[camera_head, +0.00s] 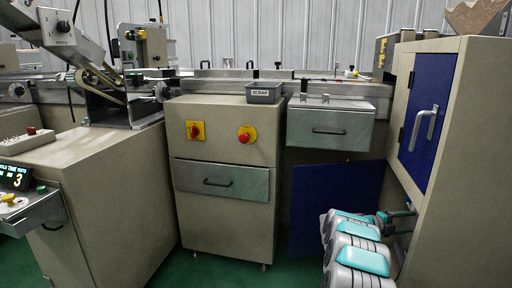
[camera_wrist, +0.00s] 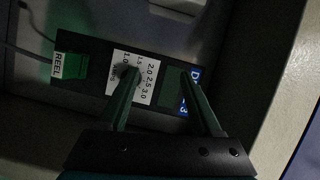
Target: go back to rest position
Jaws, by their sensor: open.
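In the wrist view my gripper (camera_wrist: 159,71) is open, with its two dark green fingers apart and nothing visible between them but the background. Behind the fingers is a dark control panel (camera_wrist: 100,45) with a white scale label (camera_wrist: 130,78) marked 1.0 to 3.0 around a dark knob. A green block labelled REEL (camera_wrist: 71,66) is on its left and a blue label on its right, partly covered by the right finger. In the head view my white and teal arm reaches in at the lower right, beside the beige cabinet (camera_head: 468,150); the gripper's fingers are hidden there.
A dark blue panel (camera_head: 335,205) stands left of my arm, low down. A closed blue door (camera_head: 425,115) with a handle is above it on the cabinet. A grey SCRAP bin (camera_head: 264,93) sits on the middle machine (camera_head: 225,140). Green floor shows below.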

